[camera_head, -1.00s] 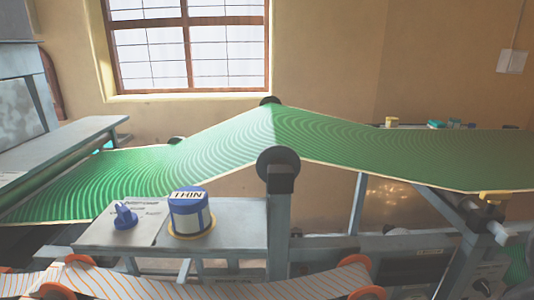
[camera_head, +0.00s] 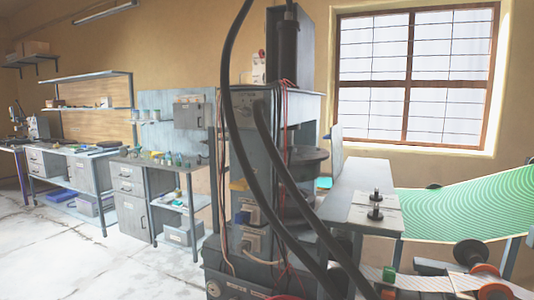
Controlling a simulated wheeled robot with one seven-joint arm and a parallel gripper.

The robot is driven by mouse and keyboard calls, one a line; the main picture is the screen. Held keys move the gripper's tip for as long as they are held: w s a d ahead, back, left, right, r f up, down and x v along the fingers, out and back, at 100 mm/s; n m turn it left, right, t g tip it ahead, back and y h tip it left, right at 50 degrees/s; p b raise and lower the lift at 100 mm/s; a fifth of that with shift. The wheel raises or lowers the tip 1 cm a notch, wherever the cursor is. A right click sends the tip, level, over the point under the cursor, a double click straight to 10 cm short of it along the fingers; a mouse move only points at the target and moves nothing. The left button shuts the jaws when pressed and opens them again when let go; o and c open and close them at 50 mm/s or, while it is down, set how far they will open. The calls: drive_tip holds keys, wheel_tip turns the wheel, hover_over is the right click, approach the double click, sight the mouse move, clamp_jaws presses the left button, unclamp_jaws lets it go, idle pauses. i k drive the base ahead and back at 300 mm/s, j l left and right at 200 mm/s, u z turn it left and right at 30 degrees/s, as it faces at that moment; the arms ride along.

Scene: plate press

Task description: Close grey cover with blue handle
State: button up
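My gripper is not in view. A tall grey press (camera_head: 289,110) stands in the middle, with dark hoses (camera_head: 262,160) running down in front of it.
A grey table (camera_head: 360,192) with black knobs (camera_head: 375,205) adjoins the press at right. Beyond it runs a green striped sheet (camera_head: 470,205). A striped belt (camera_head: 420,284) lies lower right. Workbenches (camera_head: 125,200) line the left wall. The floor (camera_head: 60,255) at left is clear.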

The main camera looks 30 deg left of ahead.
sight(335, 136)
drive_tip(key=k+j, duration=0.1)
drive_tip(key=j, duration=0.5)
drive_tip(key=k+j+u, duration=0.1)
drive_tip(key=j, duration=1.15)
drive_tip(key=k+u, duration=0.05)
